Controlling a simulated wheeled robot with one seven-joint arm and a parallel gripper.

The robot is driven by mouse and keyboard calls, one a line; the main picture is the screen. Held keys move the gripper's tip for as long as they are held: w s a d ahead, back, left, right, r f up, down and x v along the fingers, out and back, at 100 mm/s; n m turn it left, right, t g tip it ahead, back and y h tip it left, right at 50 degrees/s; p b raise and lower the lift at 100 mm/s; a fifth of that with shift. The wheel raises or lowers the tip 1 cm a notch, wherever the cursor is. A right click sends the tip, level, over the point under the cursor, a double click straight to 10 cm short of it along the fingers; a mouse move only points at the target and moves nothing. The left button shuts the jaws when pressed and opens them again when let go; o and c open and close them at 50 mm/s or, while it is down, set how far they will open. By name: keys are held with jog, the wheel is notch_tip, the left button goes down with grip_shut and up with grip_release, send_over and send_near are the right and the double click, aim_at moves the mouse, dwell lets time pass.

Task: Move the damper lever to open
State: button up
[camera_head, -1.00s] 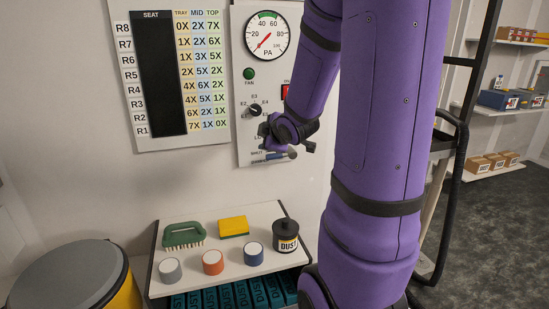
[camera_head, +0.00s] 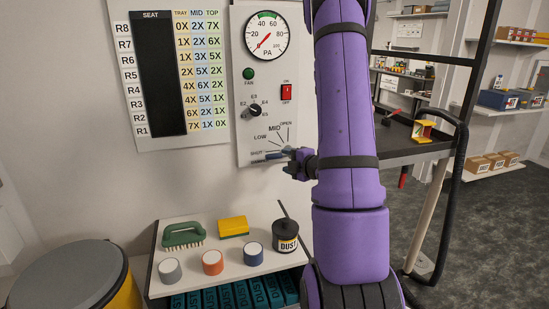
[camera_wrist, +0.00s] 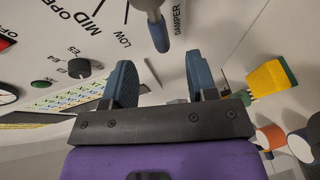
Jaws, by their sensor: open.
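The damper lever (camera_head: 268,158) is on the wall panel (camera_head: 247,135), its blue grip pointing left beside the SHUT mark, below LOW, MID and OPEN. In the wrist view the lever's blue grip (camera_wrist: 160,36) hangs from a grey end, ahead of the fingertips and roughly between their lines. My gripper (camera_wrist: 161,78) is open, with nothing between its two blue fingers. In the head view my gripper (camera_head: 298,164) is at the lever's right end; its fingers are small there and contact cannot be told.
Above the lever are a selector knob (camera_head: 255,110), a red switch (camera_head: 286,93) and a pressure gauge (camera_head: 266,36). Below, a shelf (camera_head: 202,273) holds a brush, a sponge, several small jars and a dust pot. A yellow bin (camera_head: 118,290) stands at lower left.

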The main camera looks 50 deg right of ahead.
aim_at(277, 157)
jog(key=x, duration=0.7)
jog(key=shift+w+d, duration=0.1)
jog(key=shift+w, duration=0.15)
grip_shut()
